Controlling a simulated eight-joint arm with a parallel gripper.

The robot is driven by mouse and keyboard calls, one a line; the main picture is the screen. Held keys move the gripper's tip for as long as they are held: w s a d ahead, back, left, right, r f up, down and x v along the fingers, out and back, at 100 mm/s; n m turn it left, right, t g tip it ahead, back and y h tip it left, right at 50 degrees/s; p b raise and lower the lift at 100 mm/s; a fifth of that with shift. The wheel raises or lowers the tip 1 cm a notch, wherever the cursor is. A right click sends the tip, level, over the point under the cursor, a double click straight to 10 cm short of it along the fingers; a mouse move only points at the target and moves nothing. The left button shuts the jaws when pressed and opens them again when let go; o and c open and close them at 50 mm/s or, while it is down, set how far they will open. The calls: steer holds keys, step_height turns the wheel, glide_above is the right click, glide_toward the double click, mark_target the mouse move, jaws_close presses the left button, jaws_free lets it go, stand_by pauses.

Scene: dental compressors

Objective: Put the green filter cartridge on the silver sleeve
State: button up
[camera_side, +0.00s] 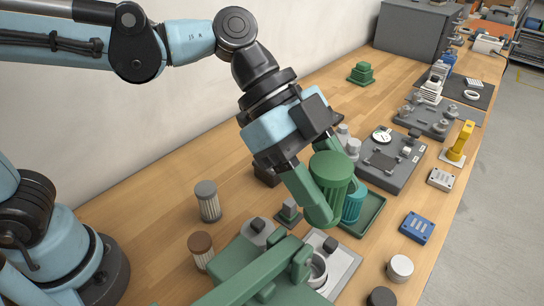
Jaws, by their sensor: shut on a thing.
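The green filter cartridge (332,173) is a wide-capped green cylinder held between the green fingers of my gripper (338,198), roughly upright above the table. The near finger covers part of its lower side. A silver sleeve (319,268), a round metal ring, shows on a light plate in the front middle, below and slightly left of the cartridge. A green machine arm in front hides part of it. The cartridge is apart from the sleeve.
A green tray (374,222) with a teal ribbed cylinder (354,206) is just behind my gripper. The green machine body (250,275) crowds the front. A grey-capped cartridge (208,202) and a brown-capped one (201,250) stand left. A blue block (417,228) lies right.

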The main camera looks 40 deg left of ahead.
step_height(320, 180, down, 13)
steer(key=shift+r, duration=0.15)
stand_by(0.5)
steer(key=shift+f, duration=0.4)
steer(key=o, duration=0.9)
